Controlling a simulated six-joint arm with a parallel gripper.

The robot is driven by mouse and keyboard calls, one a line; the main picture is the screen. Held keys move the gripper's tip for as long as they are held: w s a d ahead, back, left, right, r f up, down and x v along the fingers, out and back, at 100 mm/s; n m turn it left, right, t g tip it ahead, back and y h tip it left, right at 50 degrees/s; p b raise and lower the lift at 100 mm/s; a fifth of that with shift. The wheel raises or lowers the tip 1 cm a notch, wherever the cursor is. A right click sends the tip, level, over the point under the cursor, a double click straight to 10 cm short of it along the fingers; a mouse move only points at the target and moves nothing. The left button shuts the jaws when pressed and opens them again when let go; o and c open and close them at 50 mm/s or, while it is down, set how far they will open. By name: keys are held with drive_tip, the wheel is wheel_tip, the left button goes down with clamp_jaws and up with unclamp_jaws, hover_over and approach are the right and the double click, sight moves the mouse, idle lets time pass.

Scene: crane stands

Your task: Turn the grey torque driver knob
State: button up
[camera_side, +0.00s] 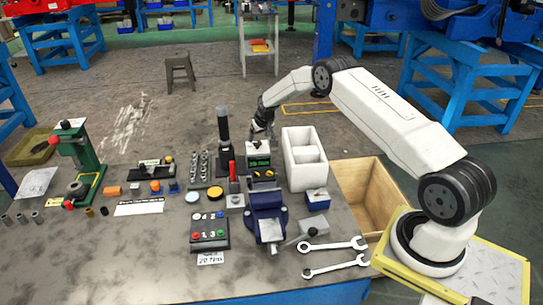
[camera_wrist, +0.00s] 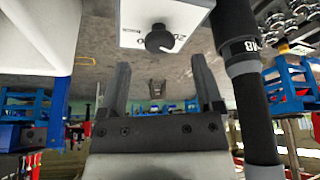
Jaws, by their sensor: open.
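In the wrist view, a small dark grey round knob (camera_wrist: 160,38) sits on a white panel with markings beside it. My gripper (camera_wrist: 160,62) is open, its two dark fingers spread below the knob in the picture. Nothing is between the fingers, and no contact with the knob shows. In the side view, my gripper (camera_side: 261,132) hangs just above a small box with a green display (camera_side: 258,153). The knob cannot be made out there. A black upright cylinder with a ring (camera_side: 222,125) stands left of my gripper; it fills the right side of the wrist view (camera_wrist: 245,75).
A white divided bin (camera_side: 304,160) stands close on the right of my gripper. A blue vise (camera_side: 266,215), a red-handled tool (camera_side: 232,172) and a button panel (camera_side: 209,232) are in front. A green press (camera_side: 80,155) is far left. Wrenches (camera_side: 335,246) lie front right.

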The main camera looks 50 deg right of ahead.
sight(257, 143)
drive_tip(key=shift+x, duration=1.75)
clamp_jaws()
